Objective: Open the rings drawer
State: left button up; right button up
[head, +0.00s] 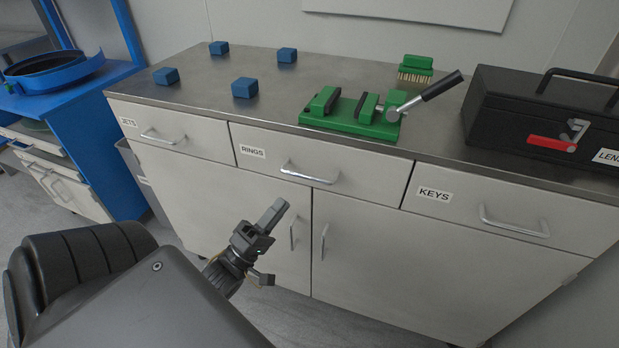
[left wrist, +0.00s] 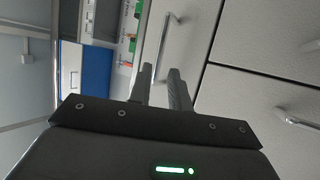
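The rings drawer (head: 270,168) is the middle drawer of the grey cabinet, with a RINGS label and a bar handle (head: 310,173). It is shut, its front flush with its neighbours. My left gripper (head: 271,239) is in front of the cabinet, below and to the left of that handle in the head view, and apart from it. In the left wrist view its two fingers (left wrist: 161,72) stand apart with nothing between them. A drawer handle (left wrist: 168,38), seemingly the rings one, shows beyond the fingertips. My right gripper is not in view.
The jets drawer (head: 175,131) and keys drawer (head: 500,212) are shut. Several blue blocks, a green vise (head: 350,117), a brush (head: 415,68) and a black toolbox (head: 545,118) stand on the counter. Two doors with handles are below the rings drawer.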

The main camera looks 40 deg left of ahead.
aim_at(305, 175)
pick_arm(q)
jog(key=x, duration=0.9)
jog(key=shift+w+r+p, duration=0.15)
jog(key=shift+w+p, duration=0.1)
jog(key=shift+p, duration=0.1)
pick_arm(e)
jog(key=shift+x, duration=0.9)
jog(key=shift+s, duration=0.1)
pick_arm(q)
grip_shut()
